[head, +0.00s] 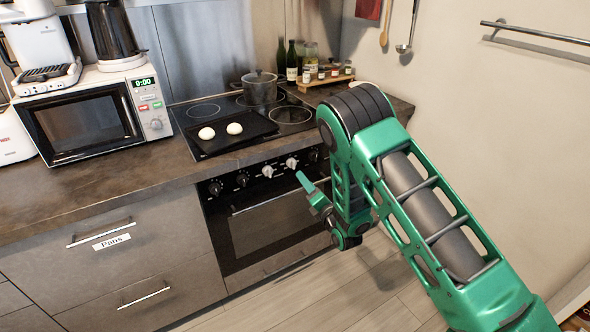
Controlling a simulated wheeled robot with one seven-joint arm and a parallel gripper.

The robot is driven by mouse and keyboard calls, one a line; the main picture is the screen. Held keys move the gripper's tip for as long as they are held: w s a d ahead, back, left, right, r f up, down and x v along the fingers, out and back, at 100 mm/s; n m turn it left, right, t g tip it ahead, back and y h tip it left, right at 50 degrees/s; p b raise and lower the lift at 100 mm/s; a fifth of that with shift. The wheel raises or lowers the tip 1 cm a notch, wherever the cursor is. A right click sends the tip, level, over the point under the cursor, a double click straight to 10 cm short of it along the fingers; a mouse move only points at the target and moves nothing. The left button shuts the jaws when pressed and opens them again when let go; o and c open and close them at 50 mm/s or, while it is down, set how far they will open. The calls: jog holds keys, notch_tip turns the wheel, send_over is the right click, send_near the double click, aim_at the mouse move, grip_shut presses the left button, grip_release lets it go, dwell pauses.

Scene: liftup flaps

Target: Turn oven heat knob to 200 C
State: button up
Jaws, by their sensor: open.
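The oven (270,228) is built into the counter, with a black control panel above its glass door. A row of several knobs runs along the panel. Two are pale, a left pale knob (267,171) and a right pale knob (291,163); the others are black, such as the far left black knob (215,187). Their markings are too small to read, so I cannot tell which is the heat knob or its setting. My green gripper (310,188) is open in front of the panel's right part, just below the right pale knob. My wrist partly hides the gripper; contact is unclear.
A black tray (215,143) with two white round items lies on the hob, beside a lidded pot (260,88). A microwave (85,115) stands on the counter at left. The oven handle (270,200) sticks out below the knobs. The floor before the oven is clear.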

aim_at(294, 166)
jog(key=x, duration=1)
jog(key=shift+w+a, duration=0.15)
jog(key=shift+w, duration=0.1)
jog(key=c, duration=1)
